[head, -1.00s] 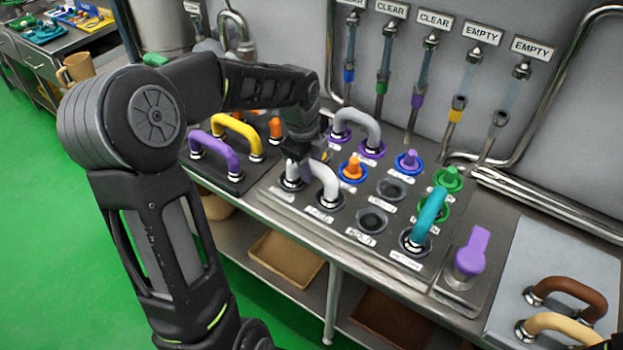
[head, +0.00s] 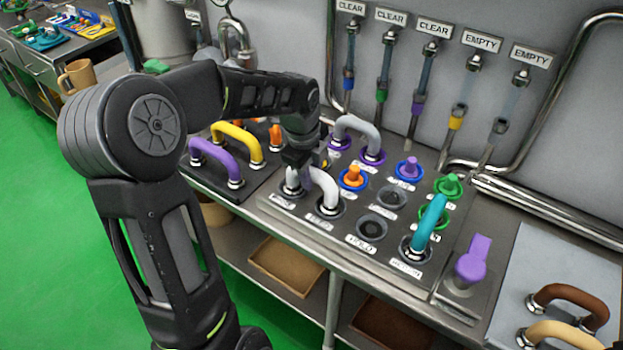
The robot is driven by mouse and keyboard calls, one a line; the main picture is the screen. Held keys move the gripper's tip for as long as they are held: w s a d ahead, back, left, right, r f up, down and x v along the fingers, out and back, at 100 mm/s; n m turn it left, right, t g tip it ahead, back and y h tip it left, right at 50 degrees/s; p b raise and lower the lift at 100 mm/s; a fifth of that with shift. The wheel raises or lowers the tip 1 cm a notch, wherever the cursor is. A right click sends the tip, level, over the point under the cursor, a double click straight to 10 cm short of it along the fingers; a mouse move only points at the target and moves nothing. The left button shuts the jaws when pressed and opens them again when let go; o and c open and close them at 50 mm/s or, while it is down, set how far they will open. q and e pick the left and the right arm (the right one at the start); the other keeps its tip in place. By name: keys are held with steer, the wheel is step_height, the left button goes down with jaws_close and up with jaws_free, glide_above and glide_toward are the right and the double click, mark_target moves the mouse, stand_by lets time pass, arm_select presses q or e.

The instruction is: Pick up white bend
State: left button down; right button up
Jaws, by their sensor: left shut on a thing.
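The white bend (head: 326,184) is a curved white pipe with metal ends. It stands at the front left of the grey port panel (head: 303,227), its ends at two labelled ports. My left gripper (head: 297,164) reaches down from above and is shut on the white bend near its left part. The gripper and wrist hide part of the bend's top, and I cannot tell whether its ends are clear of the ports. My right gripper is not in view.
A grey bend (head: 357,133), a teal bend (head: 431,226) and coloured plugs stand close by on the panel. Purple (head: 215,158) and yellow (head: 238,136) bends sit to the left. Brown (head: 572,298) and tan (head: 563,333) bends lie at the right. Two ports (head: 371,229) in front are empty.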

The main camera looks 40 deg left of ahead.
arm_select(q)
step_height(320, 180, up, 10)
steer(key=shift+b, duration=0.65)
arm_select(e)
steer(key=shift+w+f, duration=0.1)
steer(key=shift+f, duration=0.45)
